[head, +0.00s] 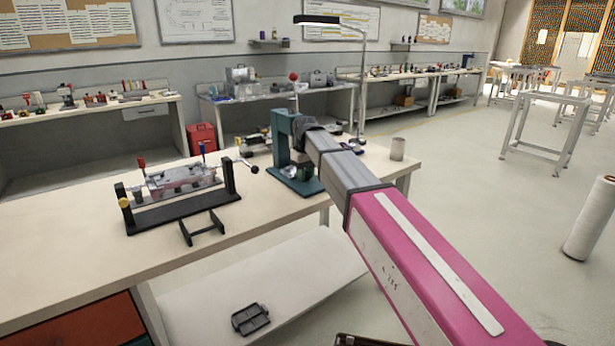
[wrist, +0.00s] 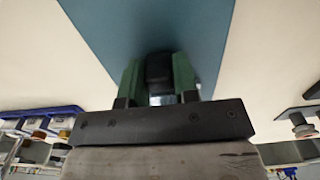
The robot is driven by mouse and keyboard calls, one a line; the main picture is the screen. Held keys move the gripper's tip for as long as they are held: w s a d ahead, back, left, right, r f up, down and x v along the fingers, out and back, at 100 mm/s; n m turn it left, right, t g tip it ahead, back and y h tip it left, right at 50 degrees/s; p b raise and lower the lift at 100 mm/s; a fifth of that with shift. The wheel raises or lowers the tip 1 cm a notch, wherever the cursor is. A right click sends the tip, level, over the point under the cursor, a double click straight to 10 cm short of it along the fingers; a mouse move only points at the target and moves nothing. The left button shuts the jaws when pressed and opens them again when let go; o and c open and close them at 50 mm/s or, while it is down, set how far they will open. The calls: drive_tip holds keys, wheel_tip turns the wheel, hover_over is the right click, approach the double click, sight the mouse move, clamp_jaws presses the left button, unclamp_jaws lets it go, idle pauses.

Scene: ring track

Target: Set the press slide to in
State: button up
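The teal press (head: 283,150) stands at the right end of the workbench, with a red-knobbed lever (head: 293,76) on top. Whether the block is the slide's handle, and how far in the slide stands, I cannot tell.
A black fixture (head: 180,210) with a clear-topped box, red and blue knobs stands left on the bench, a small black bracket (head: 203,228) before it. A pale cup (head: 398,149) stands right of the press. A lamp (head: 318,20) arches above. The bench's front left is clear.

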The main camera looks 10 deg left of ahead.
drive_tip(key=o, duration=0.3)
drive_tip(key=shift+w+a, duration=0.1)
drive_tip(key=shift+r, duration=0.55)
wheel_tip(320, 180, up, 2)
drive_tip(key=shift+r, duration=0.25)
drive_tip(key=s+a+r, duration=0.5)
drive_tip(key=s+r, duration=0.2)
drive_tip(key=s, duration=0.3)
drive_tip(key=shift+s+r, duration=0.2)
drive_tip(key=shift+s, duration=0.1)
